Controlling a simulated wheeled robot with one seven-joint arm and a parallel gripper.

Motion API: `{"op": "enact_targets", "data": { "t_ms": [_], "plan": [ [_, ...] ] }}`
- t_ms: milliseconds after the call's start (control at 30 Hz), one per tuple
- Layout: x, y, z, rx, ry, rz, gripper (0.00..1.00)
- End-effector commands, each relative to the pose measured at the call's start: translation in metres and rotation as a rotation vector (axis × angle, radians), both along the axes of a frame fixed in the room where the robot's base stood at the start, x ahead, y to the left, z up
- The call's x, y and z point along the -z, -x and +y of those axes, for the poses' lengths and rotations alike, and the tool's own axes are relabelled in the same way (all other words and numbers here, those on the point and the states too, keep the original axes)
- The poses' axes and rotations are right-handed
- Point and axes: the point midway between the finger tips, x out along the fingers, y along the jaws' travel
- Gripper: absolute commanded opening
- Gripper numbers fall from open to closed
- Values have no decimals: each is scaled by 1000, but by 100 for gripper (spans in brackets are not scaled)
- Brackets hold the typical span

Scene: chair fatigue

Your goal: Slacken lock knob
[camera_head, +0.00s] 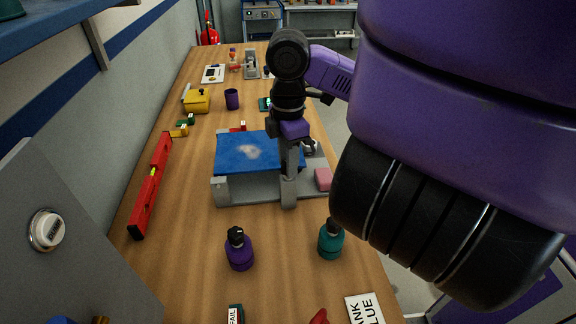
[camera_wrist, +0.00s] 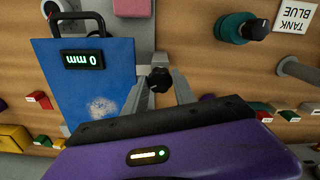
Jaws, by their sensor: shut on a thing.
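The lock knob (camera_wrist: 160,80) is a small black knob with a ribbed rim. It sits beside the blue panel (camera_wrist: 95,85) of a grey rig, between the two grey fingers of my gripper (camera_wrist: 161,86), which is shut on it. In the head view my gripper (camera_head: 290,165) reaches down at the right edge of the blue panel (camera_head: 237,148), and the knob itself is hidden there. The panel has a pale worn patch. A black display (camera_wrist: 83,60) on the rig reads 0 mm in the wrist view.
A purple bottle (camera_head: 239,252) and a teal bottle (camera_head: 330,241) stand in front of the rig. A red level (camera_head: 151,186) lies to the left. A pink block (camera_head: 323,179) is at the rig's right. My arm covers much of the right side.

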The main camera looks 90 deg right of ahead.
Motion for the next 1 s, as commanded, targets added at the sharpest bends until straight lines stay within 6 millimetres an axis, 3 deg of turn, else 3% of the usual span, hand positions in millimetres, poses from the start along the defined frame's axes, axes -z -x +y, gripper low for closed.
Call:
{"op": "enact_targets", "data": {
  "t_ms": [1000],
  "plan": [
    [0, -1, -1, -926, 2, -1, 0]
  ]
}}
